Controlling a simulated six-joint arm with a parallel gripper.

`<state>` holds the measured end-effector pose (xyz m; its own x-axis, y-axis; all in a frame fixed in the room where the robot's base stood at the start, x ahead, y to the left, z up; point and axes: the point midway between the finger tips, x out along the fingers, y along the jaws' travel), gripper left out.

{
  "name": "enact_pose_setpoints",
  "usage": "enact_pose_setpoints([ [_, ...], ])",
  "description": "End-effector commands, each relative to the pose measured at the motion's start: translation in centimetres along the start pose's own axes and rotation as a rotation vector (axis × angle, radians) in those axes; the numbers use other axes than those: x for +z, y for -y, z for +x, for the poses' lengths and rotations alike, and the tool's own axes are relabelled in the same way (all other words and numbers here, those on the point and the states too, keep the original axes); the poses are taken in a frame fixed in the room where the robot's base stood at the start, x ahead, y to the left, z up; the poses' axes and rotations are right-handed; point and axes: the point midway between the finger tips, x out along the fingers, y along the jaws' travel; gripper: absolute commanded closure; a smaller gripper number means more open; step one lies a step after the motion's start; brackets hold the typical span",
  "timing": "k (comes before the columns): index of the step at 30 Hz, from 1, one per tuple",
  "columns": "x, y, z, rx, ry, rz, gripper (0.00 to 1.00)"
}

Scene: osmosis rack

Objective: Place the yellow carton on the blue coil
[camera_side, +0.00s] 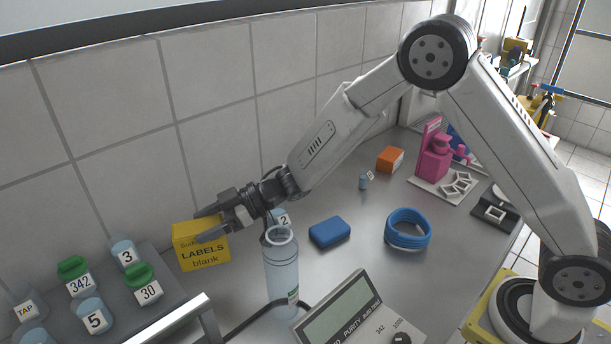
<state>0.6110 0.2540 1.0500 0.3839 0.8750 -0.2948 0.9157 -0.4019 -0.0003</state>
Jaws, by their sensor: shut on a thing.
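The yellow carton (203,255), marked "LABELS blank", is at the left of the bench, beside the rack of bottles. My gripper (208,224) reaches it from the right, with its fingers at the carton's upper part. The fingers are shut on the carton. I cannot tell whether the carton's bottom touches the bench. The blue coil (408,231) lies flat on the bench to the right, well apart from the carton, with nothing on it.
A clear bottle (281,275) stands just right of the carton, with a blue block (329,232) beyond it. A meter (352,317) is in front. Capped bottles (140,283) stand at left. An orange box (390,159) and a pink dispenser (434,157) are at the back.

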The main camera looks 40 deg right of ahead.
Motion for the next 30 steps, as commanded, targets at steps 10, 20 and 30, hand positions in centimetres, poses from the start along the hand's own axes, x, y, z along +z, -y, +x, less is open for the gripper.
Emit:
enact_pose_setpoints([
  [10,-2.3,-3.1,-1.9,0.208,-0.001,0.062,0.91],
  [20,-3.9,-7.2,-5.7,0.49,-0.001,0.15,0.91],
  [30,-4.2,-10.1,-9.6,0.725,0.0,0.222,0.91],
])
